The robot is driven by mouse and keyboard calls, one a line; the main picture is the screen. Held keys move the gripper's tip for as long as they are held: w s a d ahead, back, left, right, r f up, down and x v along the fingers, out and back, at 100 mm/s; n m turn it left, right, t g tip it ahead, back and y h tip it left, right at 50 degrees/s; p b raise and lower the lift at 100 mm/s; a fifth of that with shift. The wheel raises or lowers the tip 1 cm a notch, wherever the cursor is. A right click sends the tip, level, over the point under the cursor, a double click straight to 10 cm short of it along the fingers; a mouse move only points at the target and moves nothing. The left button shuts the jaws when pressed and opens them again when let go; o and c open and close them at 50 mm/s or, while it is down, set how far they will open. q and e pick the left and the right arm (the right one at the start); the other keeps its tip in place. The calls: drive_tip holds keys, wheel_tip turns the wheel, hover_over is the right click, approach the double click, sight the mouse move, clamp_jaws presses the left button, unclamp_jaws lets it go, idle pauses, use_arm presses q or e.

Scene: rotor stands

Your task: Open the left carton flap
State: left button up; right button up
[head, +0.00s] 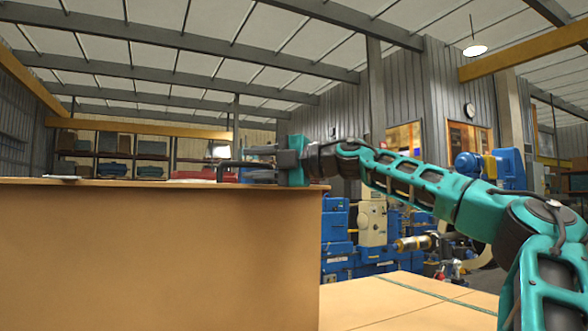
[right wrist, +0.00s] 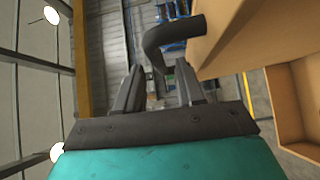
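A large tan carton (head: 160,255) fills the lower left of the head view, its top edge nearly level with the camera. Its flaps and inside cannot be made out there. My right gripper (head: 255,163) is just above the top edge near its right end, pointing left. Its fingers look apart. A dark bent rod (head: 235,164) runs out between them and turns down toward the edge; it also shows in the right wrist view (right wrist: 170,35), close to a tan cardboard panel (right wrist: 237,35). Whether it touches cardboard is unclear. My left gripper is not in view.
A lower tan surface with a green line (head: 410,300) lies right of the carton. Blue machinery (head: 340,235) stands behind it. A tan open-topped cardboard form (right wrist: 300,95) is at the right of the wrist view.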

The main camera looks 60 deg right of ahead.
drive_tip(key=b+v, duration=0.2)
drive_tip(key=v, duration=0.7)
drive_tip(key=shift+b, duration=0.4)
